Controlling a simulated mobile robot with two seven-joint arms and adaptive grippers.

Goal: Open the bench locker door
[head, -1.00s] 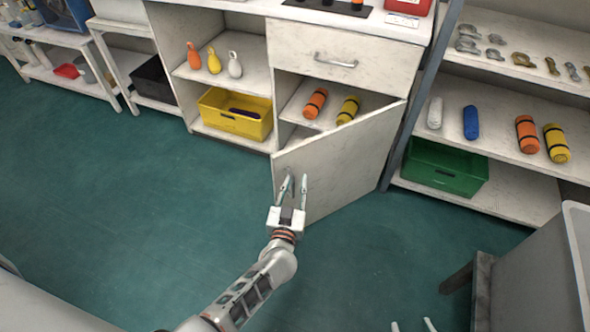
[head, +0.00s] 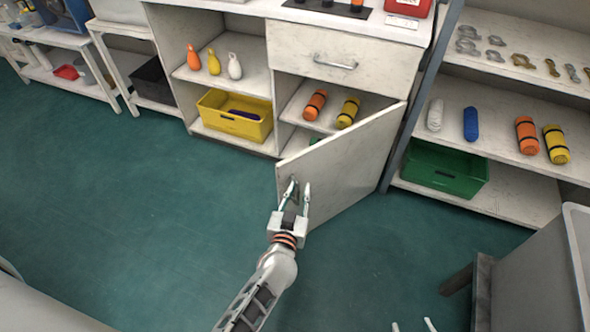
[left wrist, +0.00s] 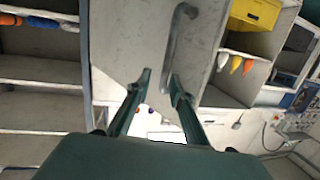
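The bench locker door (head: 350,165) is a pale, scuffed panel, hinged at its right side and standing part-way open in the head view. Its handle (left wrist: 176,40) is a grey bar, seen in the left wrist view. My left gripper (head: 299,188) is at the door's front face near its free edge. In the left wrist view the fingers (left wrist: 160,76) are apart, with the handle's near end between them, close to the right-hand finger. Contact is unclear. My right gripper (head: 413,325) shows only as two separated fingertips at the bottom edge.
Inside the locker are an orange roll (head: 315,105) and a yellow roll (head: 347,112). A drawer (head: 320,52) is above. A yellow bin (head: 232,128) is left, a green crate (head: 440,180) right. A grey cart (head: 530,270) stands lower right. The floor left is clear.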

